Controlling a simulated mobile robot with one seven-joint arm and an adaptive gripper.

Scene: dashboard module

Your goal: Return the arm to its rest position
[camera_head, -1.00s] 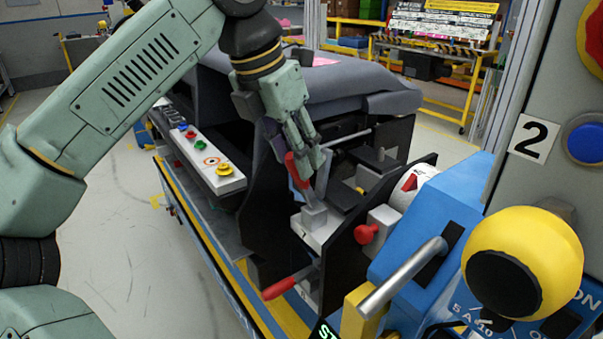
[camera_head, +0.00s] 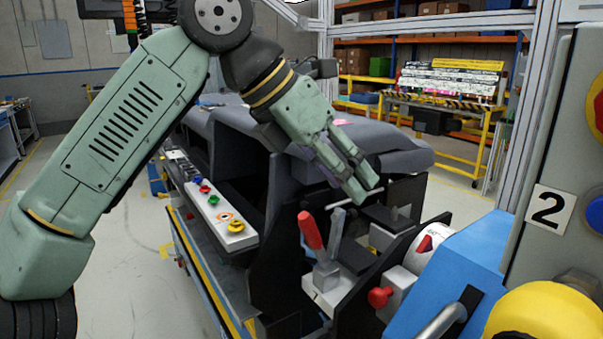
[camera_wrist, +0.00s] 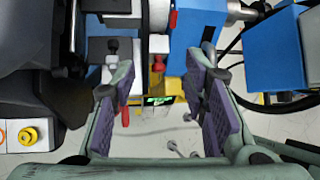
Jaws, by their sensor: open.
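My gripper (camera_head: 368,190) is open and empty in the head view. It is raised above and a little behind the red-handled lever (camera_head: 310,230), apart from it. The lever stands up from a light base plate between black side panels, next to a grey lever. In the wrist view my gripper (camera_wrist: 165,95) shows its two purple-padded fingers spread, with nothing between them but floor and parts of the module farther below. My green arm crosses the left and top of the head view. The dashboard module (camera_head: 400,160) lies behind the gripper.
A strip with coloured buttons (camera_head: 215,205) lies left of the lever. A blue housing (camera_head: 450,265) and a panel marked 2 (camera_head: 548,210) stand close at right, with a yellow knob (camera_head: 545,310) below. Open floor (camera_head: 125,270) lies at left.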

